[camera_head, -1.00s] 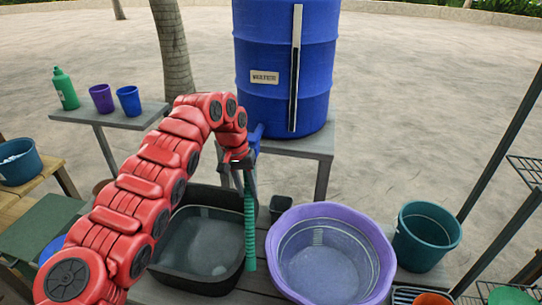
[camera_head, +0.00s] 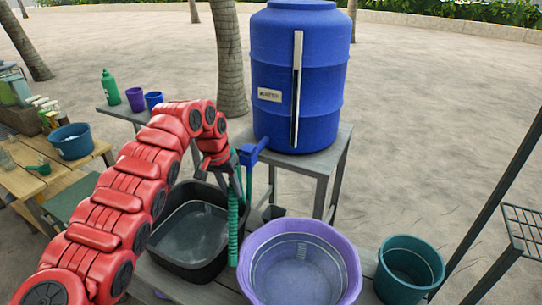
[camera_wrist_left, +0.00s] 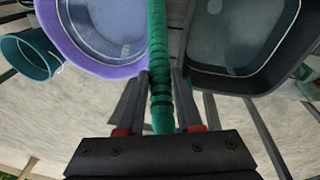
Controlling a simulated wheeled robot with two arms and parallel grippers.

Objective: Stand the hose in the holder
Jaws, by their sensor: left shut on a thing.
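The green ribbed hose (camera_head: 233,228) hangs nearly upright from my left gripper (camera_head: 234,182), in front of the gap between the black tub and the purple basin. In the left wrist view the hose (camera_wrist_left: 157,50) runs between the two fingers of the shut left gripper (camera_wrist_left: 160,88). I cannot tell whether its lower end touches the table. A small dark cup (camera_head: 273,212), possibly the holder, stands behind the purple basin, right of the hose and apart from it. My right gripper is out of view.
The black tub (camera_head: 160,250) and purple basin (camera_head: 346,250) flank the hose. The blue barrel (camera_head: 298,75) has a blue tap (camera_head: 252,152) just right of my gripper. A teal bucket (camera_head: 408,268) stands right. Side tables with cups and a bottle (camera_head: 110,86) are left.

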